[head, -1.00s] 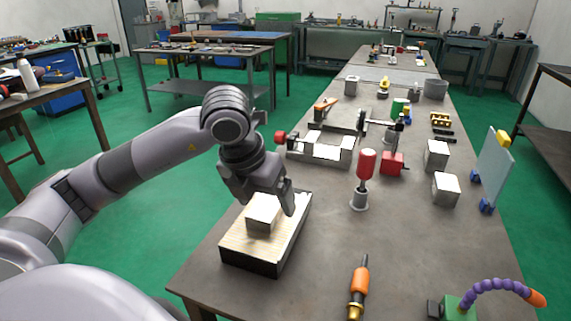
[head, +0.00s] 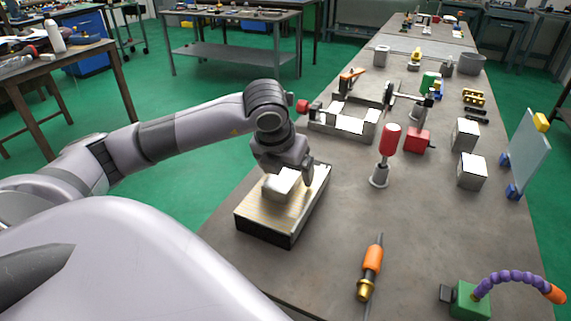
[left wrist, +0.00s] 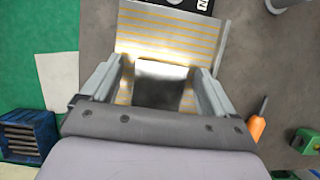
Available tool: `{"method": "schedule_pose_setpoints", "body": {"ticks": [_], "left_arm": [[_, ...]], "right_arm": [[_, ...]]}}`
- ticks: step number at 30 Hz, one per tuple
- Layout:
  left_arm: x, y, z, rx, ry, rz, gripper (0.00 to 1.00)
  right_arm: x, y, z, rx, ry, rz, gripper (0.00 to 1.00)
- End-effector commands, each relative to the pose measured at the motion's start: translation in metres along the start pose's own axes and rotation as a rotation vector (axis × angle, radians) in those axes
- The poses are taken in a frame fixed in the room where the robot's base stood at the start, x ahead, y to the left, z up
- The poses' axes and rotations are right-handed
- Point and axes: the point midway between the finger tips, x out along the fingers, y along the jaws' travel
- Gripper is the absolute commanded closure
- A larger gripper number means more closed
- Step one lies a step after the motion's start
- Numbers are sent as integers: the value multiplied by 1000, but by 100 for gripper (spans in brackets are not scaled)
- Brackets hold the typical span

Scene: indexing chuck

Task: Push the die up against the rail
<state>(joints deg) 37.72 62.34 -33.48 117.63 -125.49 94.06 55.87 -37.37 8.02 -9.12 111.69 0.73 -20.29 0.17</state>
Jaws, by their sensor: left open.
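The die is a plain metal block (head: 279,187) on the striped top of a low chuck (head: 256,216). In the left wrist view the die (left wrist: 160,84) sits between the two fingers of my left gripper (left wrist: 158,70), with striped gaps on both sides. The gripper is open; in the head view my left gripper (head: 288,166) is low over the die and partly covers its far side. A narrow plain strip (left wrist: 222,45), possibly the rail, runs along the right edge of the striped face. My right gripper is out of view.
An orange-handled tool (head: 371,262) lies right of the chuck. A red-handled stamp (head: 386,155) stands upright farther right. A metal fixture (head: 345,122) is behind the chuck. A green base with a purple hose (head: 470,298) is at the front right.

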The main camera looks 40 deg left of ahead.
Motion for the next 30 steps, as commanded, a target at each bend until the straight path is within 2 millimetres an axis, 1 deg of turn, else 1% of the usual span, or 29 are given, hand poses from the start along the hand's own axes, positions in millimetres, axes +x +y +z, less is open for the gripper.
{"method": "schedule_pose_setpoints", "body": {"ticks": [3,4,5,6,8,9,11,12,17,30], "left_arm": [[0,0,0,0,0,0,12],[0,0,0,0,0,-1,18],[0,0,0,0,0,-1,28],[0,0,0,0,0,-1,41],[0,0,0,0,0,-1,61],[0,0,0,0,0,-1,74],[0,0,0,0,0,-1,93],[0,0,0,0,0,-1,100],[-1,-2,0,0,0,-2,100],[-1,-16,0,1,0,-3,100]], "right_arm": [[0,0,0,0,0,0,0],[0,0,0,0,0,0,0],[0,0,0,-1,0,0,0],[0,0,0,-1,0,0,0],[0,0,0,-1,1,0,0],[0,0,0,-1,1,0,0],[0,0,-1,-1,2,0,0],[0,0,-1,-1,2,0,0],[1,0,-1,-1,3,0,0],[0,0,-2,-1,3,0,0]]}}
